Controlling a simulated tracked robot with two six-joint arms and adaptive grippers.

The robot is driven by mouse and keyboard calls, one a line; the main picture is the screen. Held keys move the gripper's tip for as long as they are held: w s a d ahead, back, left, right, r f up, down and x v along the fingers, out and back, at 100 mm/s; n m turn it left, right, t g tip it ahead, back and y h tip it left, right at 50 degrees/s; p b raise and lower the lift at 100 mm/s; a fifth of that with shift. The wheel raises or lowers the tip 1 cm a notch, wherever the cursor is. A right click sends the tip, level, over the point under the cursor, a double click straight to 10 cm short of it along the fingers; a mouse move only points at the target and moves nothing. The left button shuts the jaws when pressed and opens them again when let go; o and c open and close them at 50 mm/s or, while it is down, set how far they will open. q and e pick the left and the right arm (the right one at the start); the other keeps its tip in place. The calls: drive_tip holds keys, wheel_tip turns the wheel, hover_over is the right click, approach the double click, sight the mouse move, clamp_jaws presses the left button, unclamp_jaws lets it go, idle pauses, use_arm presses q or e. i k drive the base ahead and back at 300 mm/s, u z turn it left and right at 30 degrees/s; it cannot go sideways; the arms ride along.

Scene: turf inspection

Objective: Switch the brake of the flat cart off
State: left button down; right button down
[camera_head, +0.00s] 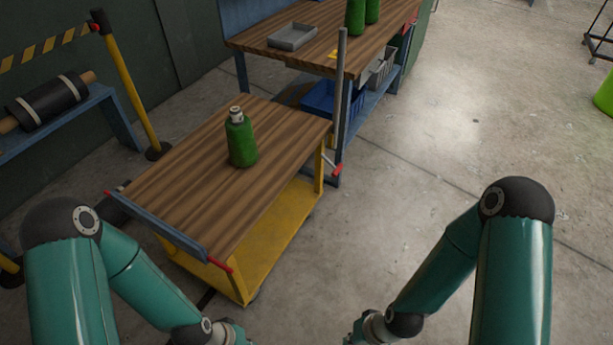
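The cart (190,190) stands in front of me, with a wooden top and a yellow lower deck (275,235). A blue bar (160,228) with red ends runs along its near left edge. A red-tipped lever (338,169) shows by its far right corner; I cannot tell whether it is the brake or how it is set. A green bottle (241,142) with a pale cap stands upright on the top. Both my arms reach in from the bottom, apart from the cart in the picture. Both grippers are below the frame.
A workbench (275,35) behind the cart carries a grey tray (292,36) and green bottles (356,14); a blue bin (320,100) is below. A yellow barrier post (130,85) and a rack with a dark roll (50,100) are at left.

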sight(337, 167)
drive_tip(key=z, duration=0.8)
drive_tip(key=i, duration=0.15)
drive_tip(key=u, duration=2.25)
drive_tip(key=k, duration=0.7)
drive_tip(key=u, duration=1)
drive_tip(key=i, duration=0.15)
drive_tip(key=z, duration=2.85)
drive_tip(key=i, duration=0.65)
